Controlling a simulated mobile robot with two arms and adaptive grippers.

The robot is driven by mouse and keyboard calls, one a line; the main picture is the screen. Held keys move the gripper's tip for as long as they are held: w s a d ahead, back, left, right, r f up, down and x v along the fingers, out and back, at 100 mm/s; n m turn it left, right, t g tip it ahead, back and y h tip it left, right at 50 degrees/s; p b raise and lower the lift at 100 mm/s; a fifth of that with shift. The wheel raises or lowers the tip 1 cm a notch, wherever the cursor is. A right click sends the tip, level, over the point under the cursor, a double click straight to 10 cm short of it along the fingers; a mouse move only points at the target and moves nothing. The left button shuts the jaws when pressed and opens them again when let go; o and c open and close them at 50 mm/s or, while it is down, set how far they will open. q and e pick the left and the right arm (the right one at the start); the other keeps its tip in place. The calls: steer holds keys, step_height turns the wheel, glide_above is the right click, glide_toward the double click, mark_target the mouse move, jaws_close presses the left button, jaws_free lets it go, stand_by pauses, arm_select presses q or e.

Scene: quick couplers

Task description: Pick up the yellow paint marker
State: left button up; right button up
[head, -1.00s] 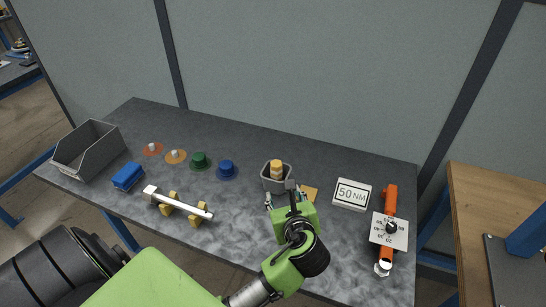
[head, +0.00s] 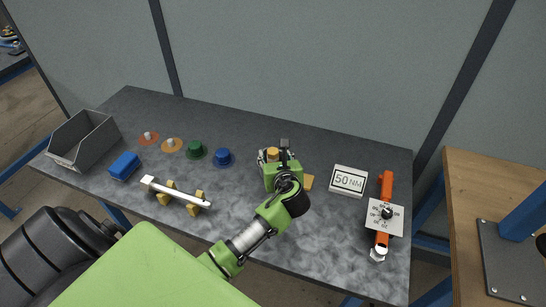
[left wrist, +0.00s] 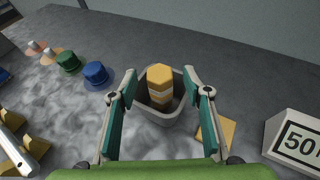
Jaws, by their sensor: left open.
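The yellow paint marker (left wrist: 160,85) stands upright in a grey square cup, with a pale band below its yellow top. In the head view only its top (head: 272,152) shows above my gripper. The grey cup (left wrist: 164,118) shows best in the left wrist view; in the head view my gripper mostly hides it. My left gripper (left wrist: 163,82) is open, with one finger on each side of the marker and cup in the picture. I cannot tell whether the fingers touch the cup. My right gripper is not in view.
Right of the cup are a small orange-yellow piece (head: 307,182), a "50 NM" block (head: 348,180) and an orange torque wrench (head: 382,241). To the left are blue (head: 223,157) and green (head: 195,149) caps, a silver bar on yellow supports (head: 176,194), a blue block (head: 124,166) and a grey bin (head: 101,143).

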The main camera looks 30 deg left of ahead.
arm_select(q)
steer(key=x, duration=0.3)
steer(key=shift+s, duration=0.1)
steer(key=c, duration=1.2)
steer(key=shift+r, duration=0.1)
step_height(320, 180, up, 10)
